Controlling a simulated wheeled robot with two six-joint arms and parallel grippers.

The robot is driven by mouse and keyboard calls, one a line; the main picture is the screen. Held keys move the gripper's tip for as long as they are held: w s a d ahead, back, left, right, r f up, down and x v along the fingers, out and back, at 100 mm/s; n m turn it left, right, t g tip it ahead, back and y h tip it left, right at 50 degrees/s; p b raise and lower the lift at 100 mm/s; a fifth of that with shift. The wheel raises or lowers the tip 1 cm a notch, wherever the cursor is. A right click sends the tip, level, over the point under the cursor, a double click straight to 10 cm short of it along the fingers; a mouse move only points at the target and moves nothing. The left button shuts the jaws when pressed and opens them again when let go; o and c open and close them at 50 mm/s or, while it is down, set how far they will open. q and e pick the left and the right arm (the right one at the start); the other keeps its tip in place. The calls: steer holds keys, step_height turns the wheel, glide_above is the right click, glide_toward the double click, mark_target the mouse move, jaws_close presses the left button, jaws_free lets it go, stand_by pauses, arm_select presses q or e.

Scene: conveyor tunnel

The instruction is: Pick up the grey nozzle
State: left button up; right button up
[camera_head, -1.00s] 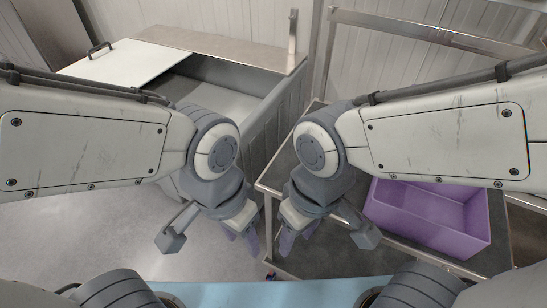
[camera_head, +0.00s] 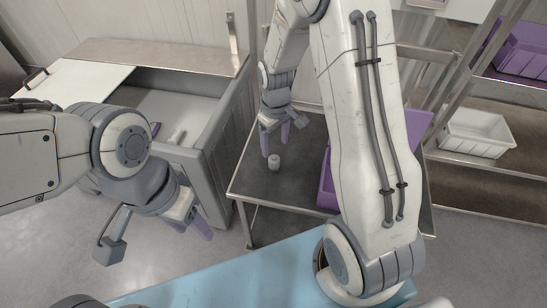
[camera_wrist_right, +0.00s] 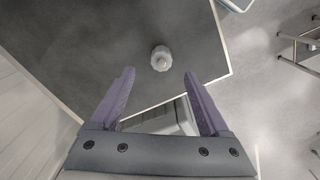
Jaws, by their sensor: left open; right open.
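The grey nozzle (camera_head: 273,161), small and pale, stands on the dark tabletop near its left side. In the right wrist view the nozzle (camera_wrist_right: 161,58) is seen from above, with a ridged round body, just beyond the gap between the fingertips. My right gripper (camera_head: 275,142) is open and empty, pointing down above and a little behind the nozzle, apart from it. Its two purple fingers (camera_wrist_right: 159,73) are spread wide in the right wrist view. My left gripper (camera_head: 191,228) is open and empty over the floor, left of the table.
A metal-edged table (camera_head: 290,192) carries a purple crate (camera_head: 325,185), partly hidden by my right arm. A grey bin (camera_head: 205,120) with a white lid (camera_head: 75,85) stands at left, small items inside. A rack at right holds a white tub (camera_head: 475,133).

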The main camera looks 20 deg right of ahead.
mark_target(274, 157)
step_height(274, 157, down, 3)
steer(key=shift+a+r, duration=0.1)
step_height(274, 157, down, 4)
steer(key=p, duration=0.2)
steer(key=shift+f+p, duration=0.2)
steer(key=shift+p, duration=0.15)
steer(key=shift+f, duration=0.4)
jaws_close()
